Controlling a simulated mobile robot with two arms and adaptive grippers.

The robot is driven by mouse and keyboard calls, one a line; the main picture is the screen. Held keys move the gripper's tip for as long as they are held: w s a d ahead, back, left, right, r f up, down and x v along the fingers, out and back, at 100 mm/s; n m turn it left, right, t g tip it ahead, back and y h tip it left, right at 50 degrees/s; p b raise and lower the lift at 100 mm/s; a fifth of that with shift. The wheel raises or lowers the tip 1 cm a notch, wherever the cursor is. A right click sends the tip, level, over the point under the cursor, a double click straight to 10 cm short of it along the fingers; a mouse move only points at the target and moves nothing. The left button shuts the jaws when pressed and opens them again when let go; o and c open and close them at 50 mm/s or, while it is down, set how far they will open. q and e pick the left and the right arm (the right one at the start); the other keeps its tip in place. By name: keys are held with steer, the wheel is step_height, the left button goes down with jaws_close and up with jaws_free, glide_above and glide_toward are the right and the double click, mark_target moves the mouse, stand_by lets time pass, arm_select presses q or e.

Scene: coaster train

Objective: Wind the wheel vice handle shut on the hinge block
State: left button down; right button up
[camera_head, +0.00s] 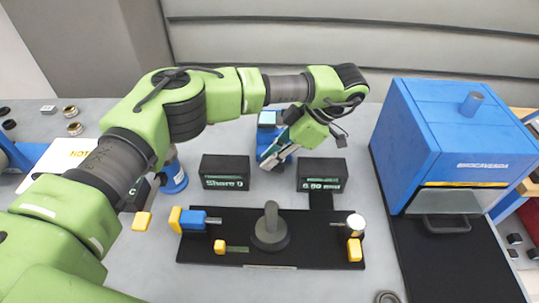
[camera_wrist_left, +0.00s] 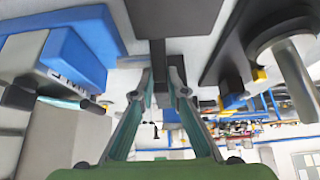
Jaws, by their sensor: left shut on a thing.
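A blue device (camera_head: 268,120), which looks like the wheel vice, stands behind the black board, between two small black display boxes. My left gripper (camera_head: 270,158) reaches down over it and hides much of it. In the left wrist view the two teal-edged fingers of the gripper (camera_wrist_left: 160,82) close around a narrow dark upright part (camera_wrist_left: 158,62). It appears to be the vice handle, though its full shape is hidden. I cannot make out the hinge block between the jaws. My right gripper is not in view.
The black board (camera_head: 310,257) in front carries a grey lever knob (camera_head: 270,228), blue and yellow parts and a silver wheel. Display boxes stand left (camera_head: 224,170) and right (camera_head: 322,173). A blue oven-like cabinet (camera_head: 440,130) stands at right.

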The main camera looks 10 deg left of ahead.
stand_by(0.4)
arm_select(q)
steer(key=c, duration=2)
jaws_free()
steer(key=shift+d, duration=0.1)
steer(key=v, duration=1.2)
steer(key=shift+w+d+f, duration=0.1)
steer(key=shift+d, duration=0.1)
